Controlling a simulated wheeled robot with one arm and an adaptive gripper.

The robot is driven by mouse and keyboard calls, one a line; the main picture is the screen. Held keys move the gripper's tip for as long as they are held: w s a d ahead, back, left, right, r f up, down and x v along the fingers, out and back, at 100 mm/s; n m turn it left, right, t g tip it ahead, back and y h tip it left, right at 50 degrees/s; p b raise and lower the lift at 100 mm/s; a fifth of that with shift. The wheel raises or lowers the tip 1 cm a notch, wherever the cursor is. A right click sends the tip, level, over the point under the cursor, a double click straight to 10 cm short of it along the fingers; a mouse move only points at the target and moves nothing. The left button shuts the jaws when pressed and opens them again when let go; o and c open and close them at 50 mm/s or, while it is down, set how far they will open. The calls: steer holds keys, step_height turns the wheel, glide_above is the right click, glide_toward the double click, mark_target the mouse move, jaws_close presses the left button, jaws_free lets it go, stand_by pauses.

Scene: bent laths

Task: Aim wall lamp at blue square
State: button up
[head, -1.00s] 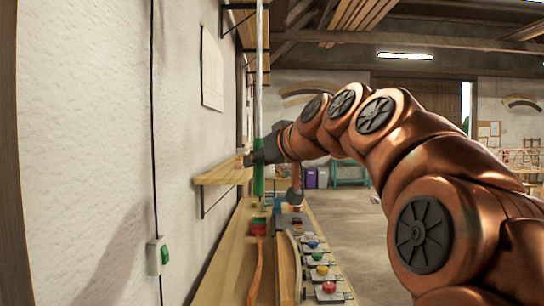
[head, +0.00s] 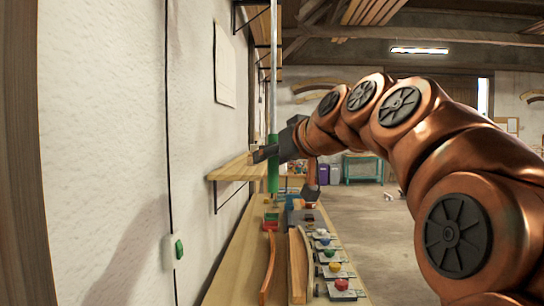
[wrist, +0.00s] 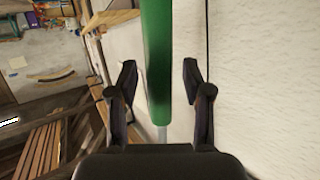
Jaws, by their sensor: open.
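A vertical metal rod (head: 273,70) with a green grip (head: 273,172) hangs beside the wall. In the wrist view the green grip (wrist: 156,50) runs between the two dark fingers of my gripper (wrist: 160,72). The fingers are open, with a gap on each side of the grip. I cannot tell how deep the grip sits between them. In the head view my gripper (head: 263,154) is at the grip's upper part and points at the wall. I cannot make out a wall lamp or a blue square in either view.
A wall shelf (head: 232,170) is close to the gripper. Below, a long wooden bench (head: 240,270) holds bent laths (head: 298,268) and a row of coloured buttons (head: 335,267). A switch with a green button (head: 179,249) is on the wall. Open floor (head: 375,235) lies to the right.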

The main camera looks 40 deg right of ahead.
steer(key=shift+s, duration=0.15)
steer(key=v, duration=1.1)
steer(key=shift+s+r, duration=0.15)
steer(key=shift+s, duration=0.2)
steer(key=w+a+f+n+g+y, duration=0.1)
steer(key=a+f+g, duration=0.3)
steer(key=a+f, duration=0.7)
steer(key=w+a+f+g+y, duration=0.15)
steer(key=a+f+g, duration=0.25)
steer(key=f, duration=1.4)
steer(key=s+a+f+g+h, duration=0.1)
steer(key=s+a+f+g, duration=0.2)
steer(key=s+f+g, duration=0.5)
steer(key=s+f+p, duration=0.1)
steer(key=s+f, duration=1)
steer(key=f, duration=0.2)
steer(key=shift+s+a+n+h, duration=0.3)
steer(key=shift+a+h, duration=0.05)
steer(key=shift+a, duration=0.05)
